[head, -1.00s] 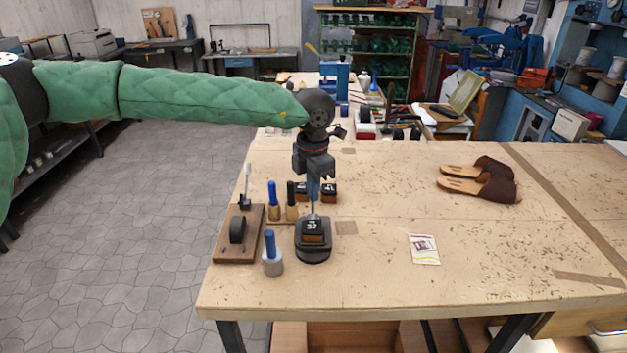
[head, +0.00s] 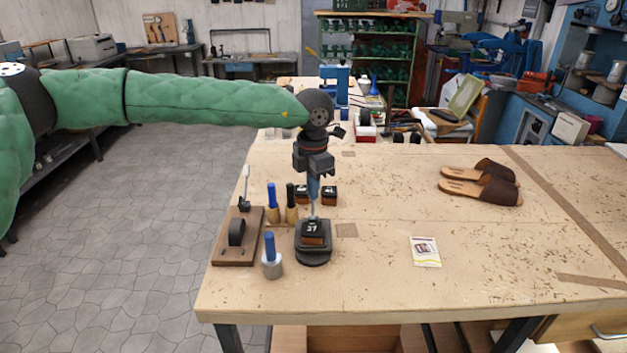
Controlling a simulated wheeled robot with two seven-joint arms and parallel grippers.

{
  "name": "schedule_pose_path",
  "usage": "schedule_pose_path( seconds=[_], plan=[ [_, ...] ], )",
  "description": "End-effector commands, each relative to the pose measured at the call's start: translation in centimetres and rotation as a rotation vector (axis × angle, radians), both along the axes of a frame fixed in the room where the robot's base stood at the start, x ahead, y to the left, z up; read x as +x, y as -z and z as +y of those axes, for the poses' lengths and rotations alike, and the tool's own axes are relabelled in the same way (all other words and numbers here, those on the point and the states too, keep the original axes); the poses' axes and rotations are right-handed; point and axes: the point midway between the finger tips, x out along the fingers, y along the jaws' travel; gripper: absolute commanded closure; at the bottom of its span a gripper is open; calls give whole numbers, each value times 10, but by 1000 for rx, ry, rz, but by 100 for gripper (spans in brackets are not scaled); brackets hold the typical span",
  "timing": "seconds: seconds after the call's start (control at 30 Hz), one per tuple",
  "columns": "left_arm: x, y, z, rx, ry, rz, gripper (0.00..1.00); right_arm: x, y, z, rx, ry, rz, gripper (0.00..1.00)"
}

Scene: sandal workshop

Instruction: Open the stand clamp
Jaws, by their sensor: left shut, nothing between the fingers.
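A black stand (head: 314,257) with a rounded base stands near the table's left front. A brown-and-black block (head: 313,234) marked 37 sits on it. A thin upright rod with a blue upper part (head: 313,188) rises behind the block; I take this to be the clamp's lever. My left gripper (head: 314,174) points down right above the blue part and overlaps its top in the head view. Its fingers are shut with nothing between them. I cannot tell whether they touch the lever. My right gripper is not in view.
Left of the stand are a wooden board (head: 226,253) with a black disc, a blue-handled mallet (head: 271,262) and two upright tools (head: 282,208). Two dark blocks stand behind. A paper card (head: 425,251) and sandals (head: 482,186) lie right; the tabletop (head: 390,205) between is clear.

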Motion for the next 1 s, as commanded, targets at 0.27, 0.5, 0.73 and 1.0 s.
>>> schedule_pose_path(
  seconds=[0.27,0.5,0.73,1.0],
  plan=[
    [0,0,0,0,0,0,100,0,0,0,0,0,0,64],
    [6,2,0,-1,-1,0,100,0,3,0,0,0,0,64],
    [14,5,0,0,-1,0,100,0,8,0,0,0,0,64],
    [23,7,0,1,0,0,100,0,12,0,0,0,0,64]
  ],
)
